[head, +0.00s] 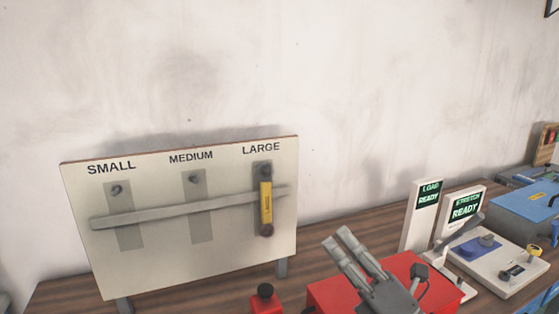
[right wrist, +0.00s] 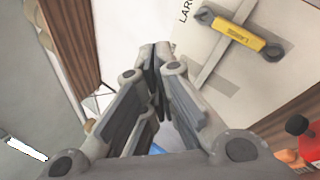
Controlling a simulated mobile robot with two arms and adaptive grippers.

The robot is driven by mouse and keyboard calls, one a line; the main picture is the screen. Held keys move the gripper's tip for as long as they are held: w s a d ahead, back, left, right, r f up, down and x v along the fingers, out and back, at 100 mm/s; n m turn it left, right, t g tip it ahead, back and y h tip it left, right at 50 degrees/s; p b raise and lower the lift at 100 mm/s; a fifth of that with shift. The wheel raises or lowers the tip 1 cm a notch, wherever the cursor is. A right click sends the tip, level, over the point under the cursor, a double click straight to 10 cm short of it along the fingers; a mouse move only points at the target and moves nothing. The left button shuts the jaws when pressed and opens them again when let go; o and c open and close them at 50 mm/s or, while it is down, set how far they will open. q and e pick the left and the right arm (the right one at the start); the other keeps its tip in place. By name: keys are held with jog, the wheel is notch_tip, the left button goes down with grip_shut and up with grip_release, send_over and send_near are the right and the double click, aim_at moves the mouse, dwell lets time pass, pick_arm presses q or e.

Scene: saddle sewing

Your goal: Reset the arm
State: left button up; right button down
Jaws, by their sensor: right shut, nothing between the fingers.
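My right gripper (head: 358,254) shows at the bottom centre of the head view, in front of a red box. Its fingers are shut with nothing between them. In the right wrist view the fingertips (right wrist: 158,62) meet near the middle, apart from the board. My left gripper is not in view.
A white board (head: 150,270) labelled SMALL, MEDIUM and LARGE stands on the wooden table (head: 335,226). A yellow-handled wrench (head: 266,202) hangs under LARGE; the other two places are empty.

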jog(key=s+d+f+m+g+h, duration=0.2)
jog(key=d+f+m+h, duration=0.5)
jog(key=f+m, duration=0.45)
jog(key=s+d+f+m+g+h, duration=0.15)
jog(key=d+f+m+h, duration=0.35)
jog(key=f+m+h, duration=0.6)
jog(key=s+a+f+m+g+y, duration=0.1)
jog(key=s+f+m+g+y, duration=0.1)
jog(key=s+f+m+g, duration=0.45)
jog(key=s+a+f+m+g+y, duration=0.1)
jog(key=s+f+g, duration=0.3)
jog(key=s+f, duration=0.7)
jog(key=s+f+g, duration=0.1)
jog(key=s+f, duration=0.2)
jog(key=f, duration=0.9)
jog(key=s+f+g, duration=0.1)
jog(key=s+f, duration=0.2)
jog(key=f, duration=0.9)
jog(key=s+d+f+g, duration=0.1)
jog(key=s+d+f, duration=0.2)
jog(key=s+f, duration=1.2)
jog(key=shift+s+f, duration=0.35)
jog(key=shift+s, duration=0.3)
